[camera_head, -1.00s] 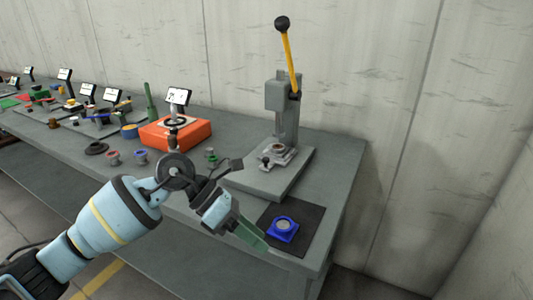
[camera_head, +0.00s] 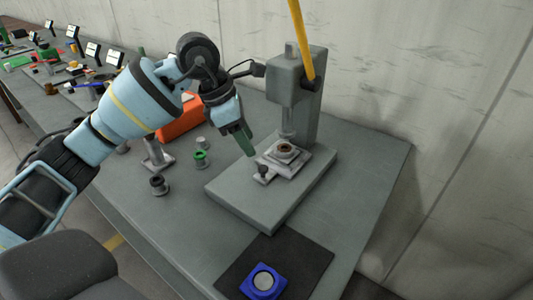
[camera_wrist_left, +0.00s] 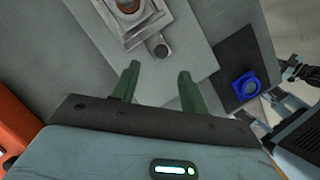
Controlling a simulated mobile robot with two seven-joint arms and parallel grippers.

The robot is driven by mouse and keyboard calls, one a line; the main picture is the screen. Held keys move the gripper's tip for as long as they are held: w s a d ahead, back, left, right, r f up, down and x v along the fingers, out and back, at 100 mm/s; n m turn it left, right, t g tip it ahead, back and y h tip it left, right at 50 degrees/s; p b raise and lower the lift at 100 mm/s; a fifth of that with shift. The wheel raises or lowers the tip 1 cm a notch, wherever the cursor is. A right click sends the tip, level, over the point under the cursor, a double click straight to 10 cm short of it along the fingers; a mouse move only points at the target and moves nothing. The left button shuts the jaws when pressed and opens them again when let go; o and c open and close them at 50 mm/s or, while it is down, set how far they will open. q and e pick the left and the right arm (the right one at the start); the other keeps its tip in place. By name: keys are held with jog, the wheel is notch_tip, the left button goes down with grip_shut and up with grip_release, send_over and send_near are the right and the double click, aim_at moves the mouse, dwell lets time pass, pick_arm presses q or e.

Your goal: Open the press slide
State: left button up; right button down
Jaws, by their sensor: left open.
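The grey press (camera_head: 300,85) stands on a flat grey base plate (camera_head: 240,200). Its small slide (camera_head: 296,163) lies on the base below the ram, with a round brownish part on it and a dark knob (camera_head: 263,170) at its near end. The slide (camera_wrist_left: 160,25) and knob (camera_wrist_left: 160,48) also show in the left wrist view. My left gripper (camera_head: 244,142) is open and empty, with green fingers, above and just left of the slide. In the left wrist view its fingertips (camera_wrist_left: 158,75) are apart, with the knob beyond them.
A blue block (camera_head: 263,281) with a grey disc sits on a black mat (camera_head: 315,262) in front of the press. Small spools and an orange box (camera_head: 180,122) stand left of it. Dark mechanical parts at the left wrist view's right edge are unclear.

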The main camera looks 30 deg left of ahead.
aim_at(262, 167)
pick_arm(q)
jog(key=x, duration=0.7)
jog(key=shift+d+f, duration=0.15)
jog(key=shift+f, duration=0.2)
jog(key=shift+c, duration=0.2)
grip_shut()
